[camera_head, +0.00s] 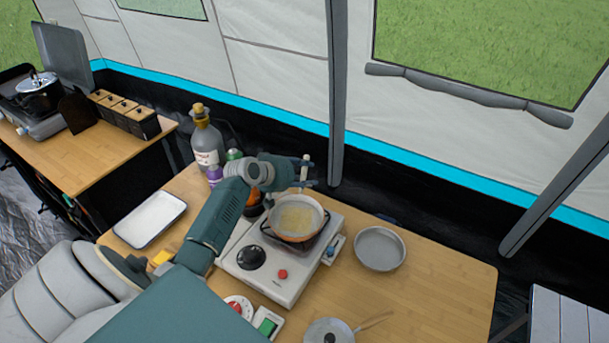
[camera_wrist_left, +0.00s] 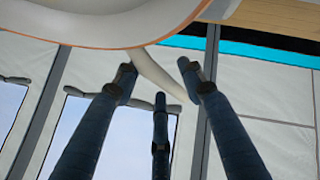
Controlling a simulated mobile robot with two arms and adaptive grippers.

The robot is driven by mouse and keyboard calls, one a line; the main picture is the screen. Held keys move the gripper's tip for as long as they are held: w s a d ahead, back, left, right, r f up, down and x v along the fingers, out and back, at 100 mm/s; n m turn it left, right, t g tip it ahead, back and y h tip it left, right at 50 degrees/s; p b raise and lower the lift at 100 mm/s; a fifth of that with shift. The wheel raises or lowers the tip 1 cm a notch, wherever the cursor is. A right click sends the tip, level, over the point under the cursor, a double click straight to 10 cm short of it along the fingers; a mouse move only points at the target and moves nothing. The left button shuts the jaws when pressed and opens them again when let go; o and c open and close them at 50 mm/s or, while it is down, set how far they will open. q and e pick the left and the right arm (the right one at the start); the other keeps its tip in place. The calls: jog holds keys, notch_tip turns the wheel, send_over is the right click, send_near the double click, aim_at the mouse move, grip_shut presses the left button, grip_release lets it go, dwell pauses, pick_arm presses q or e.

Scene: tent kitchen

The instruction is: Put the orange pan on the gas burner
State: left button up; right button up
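The orange pan (camera_head: 297,217), with a pale inside and an orange outer wall, sits on the gas burner (camera_head: 262,262), over its dark grate. Its pale handle (camera_head: 305,164) points to the back. My left gripper (camera_head: 296,171) is at the handle, behind the pan. In the left wrist view, the pan (camera_wrist_left: 100,25) fills the top edge. Its handle (camera_wrist_left: 152,72) runs between the spread fingers (camera_wrist_left: 157,75), with a gap visible, so the gripper looks open. My left arm hides part of the burner's left side. My right gripper is not in view.
A white tray (camera_head: 150,219) lies left. Bottles (camera_head: 207,143) stand behind my arm. The table's right part is clear.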

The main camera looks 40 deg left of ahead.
pick_arm(q)
jog(key=shift+r, duration=0.1)
jog(key=b+v, duration=0.1)
jog(key=v, duration=1.1)
jog(key=shift+s, duration=0.1)
